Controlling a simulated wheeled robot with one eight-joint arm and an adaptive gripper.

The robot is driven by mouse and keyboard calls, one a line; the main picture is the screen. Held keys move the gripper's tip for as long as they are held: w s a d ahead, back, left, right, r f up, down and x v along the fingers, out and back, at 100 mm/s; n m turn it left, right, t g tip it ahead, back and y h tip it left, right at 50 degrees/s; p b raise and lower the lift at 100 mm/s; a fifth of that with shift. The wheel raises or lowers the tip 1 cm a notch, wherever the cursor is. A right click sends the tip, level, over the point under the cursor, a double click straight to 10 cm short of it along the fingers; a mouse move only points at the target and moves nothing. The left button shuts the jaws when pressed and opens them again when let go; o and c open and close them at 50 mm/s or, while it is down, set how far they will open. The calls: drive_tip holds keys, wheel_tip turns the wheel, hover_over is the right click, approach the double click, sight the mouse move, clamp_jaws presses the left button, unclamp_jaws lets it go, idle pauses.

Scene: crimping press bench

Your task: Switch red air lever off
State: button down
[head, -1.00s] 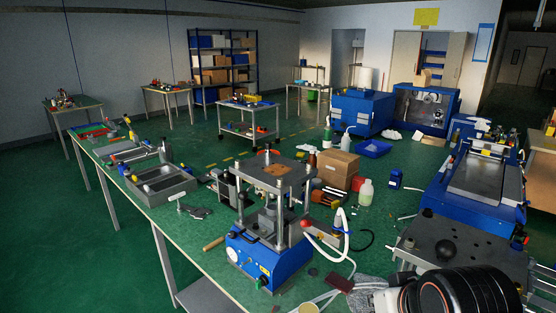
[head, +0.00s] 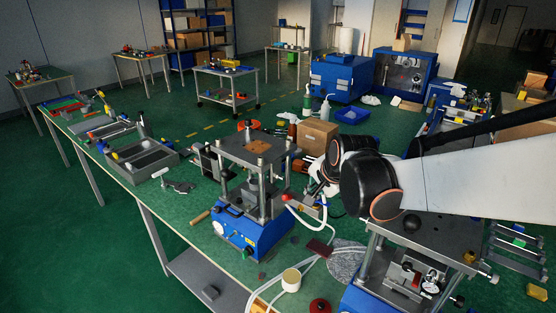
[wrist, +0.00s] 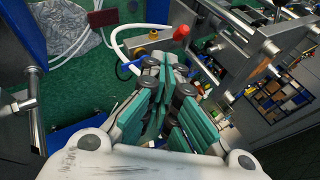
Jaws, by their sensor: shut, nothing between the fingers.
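The red lever knob (head: 287,198) sits at the right side of the blue-based press (head: 250,232), where a white hose begins. In the wrist view the red lever grip (wrist: 181,32) shows just beyond my fingertips, slightly to the right, with the white hose (wrist: 122,52) to its left. My gripper (wrist: 166,66) has green-padded fingers drawn together with nothing between them. Its tips look close to the lever but apart from it. In the head view my gripper (head: 318,182) is small and partly hidden by my wrist, right of the press and the knob.
A second press (head: 408,232) stands at right, below my arm. A cardboard box (head: 318,137) and bottles stand behind. Press columns crowd the space around the lever.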

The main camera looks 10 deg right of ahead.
drive_tip(key=w+f+m+p, duration=0.1)
drive_tip(key=w+f+m, duration=0.2)
drive_tip(key=w, duration=0.3)
drive_tip(key=b, duration=0.2)
approach(292, 198)
drive_tip(key=w+f, duration=0.2)
drive_tip(key=w+d+f, duration=0.1)
drive_tip(key=w+f, duration=0.1)
drive_tip(key=shift+s+a+f+t+b, duration=0.2)
drive_tip(key=shift+a+f+t+b, duration=0.4)
drive_tip(key=shift+b, duration=0.3)
drive_tip(key=shift+s+a+f, duration=0.1)
drive_tip(key=shift+s, duration=0.1)
drive_tip(key=shift+w, duration=0.1)
